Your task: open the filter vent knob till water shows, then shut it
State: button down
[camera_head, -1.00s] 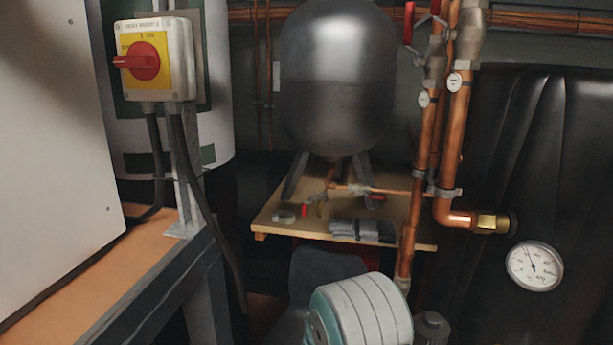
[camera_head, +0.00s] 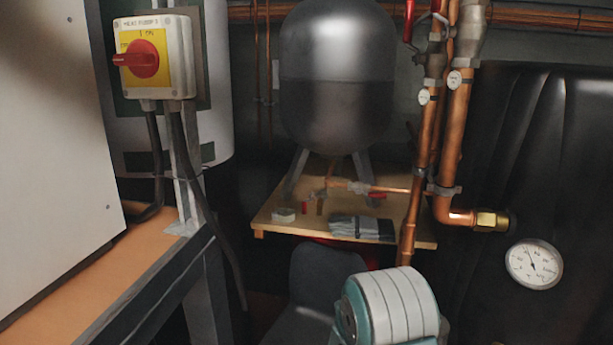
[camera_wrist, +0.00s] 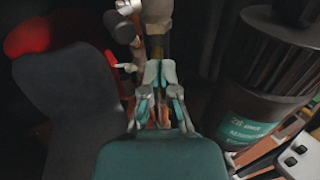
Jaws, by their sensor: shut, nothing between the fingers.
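My gripper (camera_wrist: 159,72) shows in the wrist view, its teal and grey fingers shut with nothing between them. It points at a copper pipe with grey and pale fittings (camera_wrist: 157,12). A dark rounded knob-like part (camera_wrist: 118,26) sticks out to the left of this pipe, just beyond the fingertips. A small pale lever-like part (camera_wrist: 126,67) is left of the fingers. I cannot tell for sure which part is the filter vent knob, and I see no water. In the head view only my teal and white arm shows at the bottom; my gripper is hidden there.
A dark finned cylinder with a green label (camera_wrist: 256,125) stands close on the right. A grey rounded panel (camera_wrist: 70,110) and a red round thing (camera_wrist: 38,35) are left. The head view shows copper pipes (camera_head: 428,150), a gauge (camera_head: 534,264) and a wooden shelf (camera_head: 290,230).

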jog(key=shift+w+a+f, duration=0.1)
jog(key=shift+f, duration=0.4)
dwell(0.9)
jog(key=shift+w+a, duration=0.15)
jog(key=shift+r, duration=0.15)
jog(key=v, duration=0.6)
jog(key=shift+r, duration=0.3)
dwell(0.3)
dwell(0.7)
